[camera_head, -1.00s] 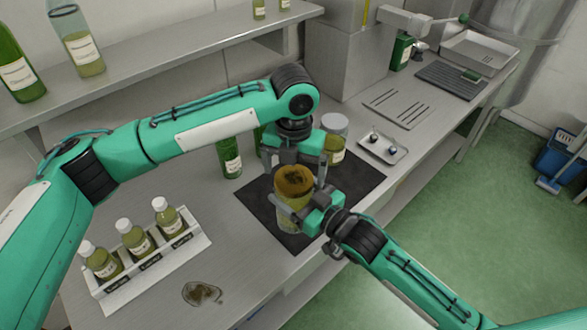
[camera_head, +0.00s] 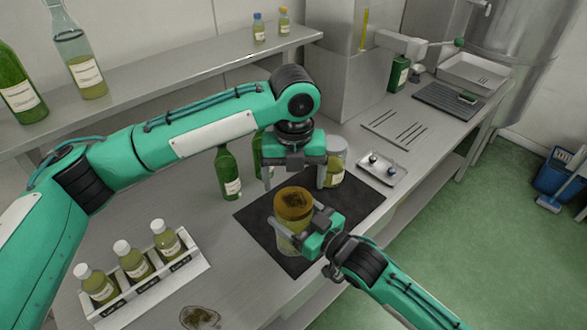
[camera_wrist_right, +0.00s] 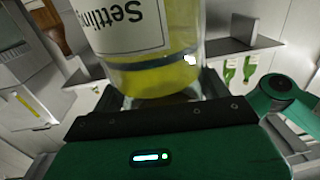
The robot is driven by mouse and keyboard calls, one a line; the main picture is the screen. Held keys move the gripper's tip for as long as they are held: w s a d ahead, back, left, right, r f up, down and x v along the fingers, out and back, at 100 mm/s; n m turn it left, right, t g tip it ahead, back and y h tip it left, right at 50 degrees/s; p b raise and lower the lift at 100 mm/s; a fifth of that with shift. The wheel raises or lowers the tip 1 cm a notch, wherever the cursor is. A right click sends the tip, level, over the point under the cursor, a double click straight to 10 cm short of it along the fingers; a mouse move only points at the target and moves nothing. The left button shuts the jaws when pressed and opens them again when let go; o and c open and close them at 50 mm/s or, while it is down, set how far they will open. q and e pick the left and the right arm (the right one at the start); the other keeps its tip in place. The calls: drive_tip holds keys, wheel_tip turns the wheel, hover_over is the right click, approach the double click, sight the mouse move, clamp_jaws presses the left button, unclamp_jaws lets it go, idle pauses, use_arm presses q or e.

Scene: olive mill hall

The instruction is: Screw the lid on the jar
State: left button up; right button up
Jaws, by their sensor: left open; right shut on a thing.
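The jar (camera_head: 290,237) stands upright on a dark mat (camera_head: 262,247); it is clear, with yellow-green contents. Its round top is amber-brown; I cannot tell whether this is a lid or an open mouth. My right gripper (camera_head: 300,226) is shut on the jar's side from the front right. The right wrist view shows the jar's glass and label (camera_wrist_right: 125,25) close up between the fingers. My left gripper (camera_head: 295,184) is open and points down above the jar, one finger either side, apart from its top. I see no separate loose lid.
A second jar (camera_head: 335,177) stands behind, partly hidden by my left gripper. A green bottle (camera_head: 229,176) is left of it. A small tray (camera_head: 383,172) with two knobs is at right.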

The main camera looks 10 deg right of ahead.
sight(294, 200)
use_arm(q)
drive_tip(key=n, duration=0.6)
drive_tip(key=shift+r, duration=0.35)
drive_tip(key=n, duration=0.6)
drive_tip(key=shift+r, duration=0.35)
drive_tip(key=n, duration=0.6)
drive_tip(key=shift+s+r+n, duration=0.1)
drive_tip(key=shift+r+n, duration=0.2)
drive_tip(key=n, duration=0.7)
drive_tip(key=shift+r, duration=0.35)
drive_tip(key=shift+f, duration=4)
